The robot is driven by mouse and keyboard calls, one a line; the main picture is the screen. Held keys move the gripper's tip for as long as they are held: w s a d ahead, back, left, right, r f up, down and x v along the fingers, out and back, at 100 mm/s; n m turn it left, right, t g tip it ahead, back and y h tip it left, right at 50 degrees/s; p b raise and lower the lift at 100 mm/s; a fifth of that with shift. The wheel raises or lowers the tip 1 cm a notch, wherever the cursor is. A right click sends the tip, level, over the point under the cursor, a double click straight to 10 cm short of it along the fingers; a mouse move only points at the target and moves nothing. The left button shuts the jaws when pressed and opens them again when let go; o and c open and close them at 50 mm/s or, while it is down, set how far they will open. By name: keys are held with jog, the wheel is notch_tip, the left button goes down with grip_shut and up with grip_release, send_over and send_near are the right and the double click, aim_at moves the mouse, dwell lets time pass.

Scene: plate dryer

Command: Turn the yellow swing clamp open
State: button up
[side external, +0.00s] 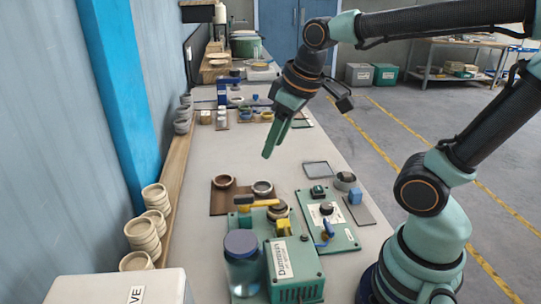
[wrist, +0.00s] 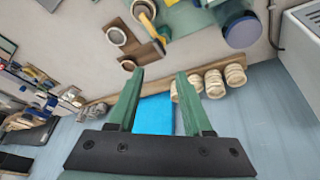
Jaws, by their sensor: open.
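In the wrist view a yellow bar (wrist: 149,24), apparently the clamp, shows at the top beside a round metal piece. My gripper (side external: 268,153) hangs above the bench, beyond the device and clear of it. In the wrist view my gripper (wrist: 160,77) has its two green fingers apart with nothing between them. The exact height above the bench is hard to tell.
A blue-lidded jar (side external: 241,262) stands in front of the clamp. A brown board with rings (side external: 222,207) lies behind it. A green panel with a blue lever (side external: 343,239) is to the right. Stacked bowls (side external: 146,230) line the left wall. Bench under my gripper is mostly clear.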

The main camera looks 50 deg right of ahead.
jog(key=w+f+n+g, duration=0.1)
jog(key=w+n+g, duration=0.15)
jog(key=w, duration=0.25)
jog(key=n+g, duration=0.2)
jog(key=n, duration=0.3)
send_near(243, 196)
jog(key=shift+m, duration=0.25)
notch_tip(243, 196, down, 9)
jog(key=shift+s, duration=0.1)
grip_shut()
dwell(1.0)
